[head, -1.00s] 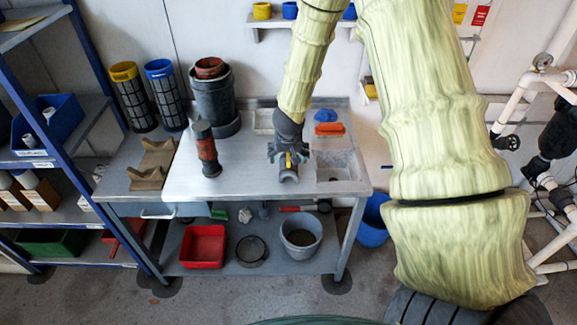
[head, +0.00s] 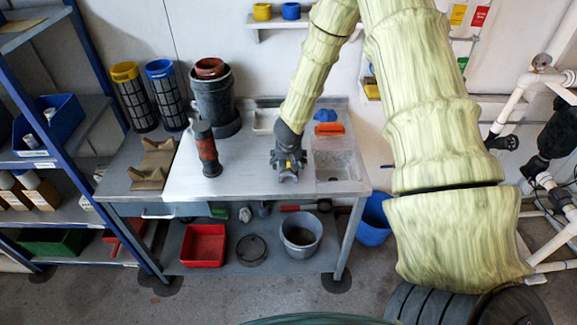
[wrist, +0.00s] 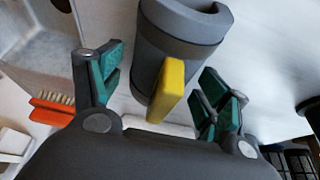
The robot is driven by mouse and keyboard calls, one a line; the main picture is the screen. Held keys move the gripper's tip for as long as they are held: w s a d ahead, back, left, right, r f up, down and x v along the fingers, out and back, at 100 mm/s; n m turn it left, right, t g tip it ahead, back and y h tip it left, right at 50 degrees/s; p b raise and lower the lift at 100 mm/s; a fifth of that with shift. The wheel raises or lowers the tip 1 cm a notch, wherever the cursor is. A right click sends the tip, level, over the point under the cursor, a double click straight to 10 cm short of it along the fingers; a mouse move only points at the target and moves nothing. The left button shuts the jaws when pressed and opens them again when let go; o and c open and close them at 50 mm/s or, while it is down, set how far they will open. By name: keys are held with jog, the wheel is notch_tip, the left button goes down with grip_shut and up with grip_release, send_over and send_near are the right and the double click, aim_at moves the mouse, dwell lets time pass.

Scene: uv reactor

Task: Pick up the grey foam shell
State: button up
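The grey foam shell (wrist: 185,30) is a curved, half-pipe piece with a yellow tab standing on it. In the wrist view it lies on the pale bench top, between my gripper's fingers. My gripper (wrist: 163,74) is open, with green-padded fingers on either side of the yellow tab. Gaps show between the pads and the tab. In the head view my gripper (head: 288,161) is low over the bench's front part and hides most of the shell (head: 287,177).
A dark cylinder with a red band (head: 207,150) stands there. A sink basin (head: 336,166) is at right. An orange brush (head: 329,129) and blue item (head: 325,115) lie behind it.

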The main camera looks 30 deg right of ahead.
jog(key=c, duration=0.5)
jog(key=shift+r, duration=0.1)
